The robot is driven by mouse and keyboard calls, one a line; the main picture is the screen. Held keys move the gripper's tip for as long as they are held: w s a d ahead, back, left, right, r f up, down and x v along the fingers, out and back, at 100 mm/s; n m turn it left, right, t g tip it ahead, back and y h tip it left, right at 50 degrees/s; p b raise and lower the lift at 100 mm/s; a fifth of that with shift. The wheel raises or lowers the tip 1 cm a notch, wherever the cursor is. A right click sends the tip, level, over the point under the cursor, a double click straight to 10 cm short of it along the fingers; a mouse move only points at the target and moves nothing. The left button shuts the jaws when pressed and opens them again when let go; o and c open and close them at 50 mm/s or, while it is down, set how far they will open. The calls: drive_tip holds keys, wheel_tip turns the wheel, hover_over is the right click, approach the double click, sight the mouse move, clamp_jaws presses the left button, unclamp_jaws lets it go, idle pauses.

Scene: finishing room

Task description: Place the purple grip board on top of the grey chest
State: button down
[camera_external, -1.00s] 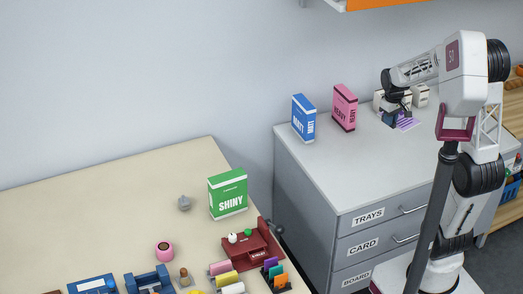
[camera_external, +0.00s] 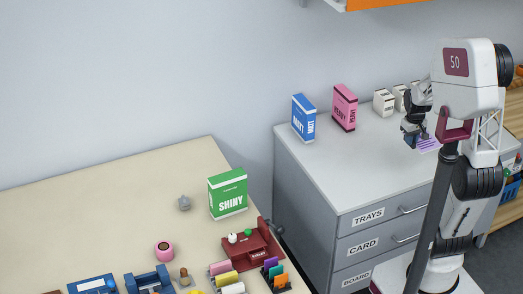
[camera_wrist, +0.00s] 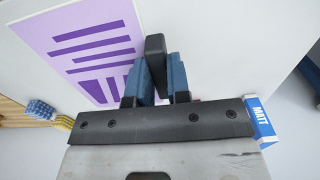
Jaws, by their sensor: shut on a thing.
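The purple grip board (camera_external: 428,145) shows as a small lilac patch by my gripper (camera_external: 413,132), over the right part of the grey chest's top (camera_external: 345,170). In the wrist view the board (camera_wrist: 88,42) is pale lilac with darker purple bars and a white edge. There my gripper (camera_wrist: 160,80) has its blue fingers closed on a black upright piece (camera_wrist: 155,52), which appears to be the board's grip. Part of the board is hidden behind the fingers. I cannot tell whether the board touches the chest top.
A blue box (camera_external: 304,118), a pink box (camera_external: 345,107) and small white boxes (camera_external: 383,102) stand along the chest's back. The chest top's front left is clear. A beige table (camera_external: 110,210) at the left holds a green SHINY box (camera_external: 228,194) and several small things.

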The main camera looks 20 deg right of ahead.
wheel_tip(320, 180, down, 9)
drive_tip(key=shift+f, duration=0.2)
drive_tip(key=shift+w, duration=0.1)
idle(0.4)
hover_over(394, 150)
drive_tip(key=shift+w+f, duration=0.1)
drive_tip(key=shift+f, duration=0.6)
idle(0.3)
drive_tip(key=shift+f, duration=1.75)
drive_tip(key=shift+f, duration=0.15)
drive_tip(key=c, duration=1.1)
unclamp_jaws()
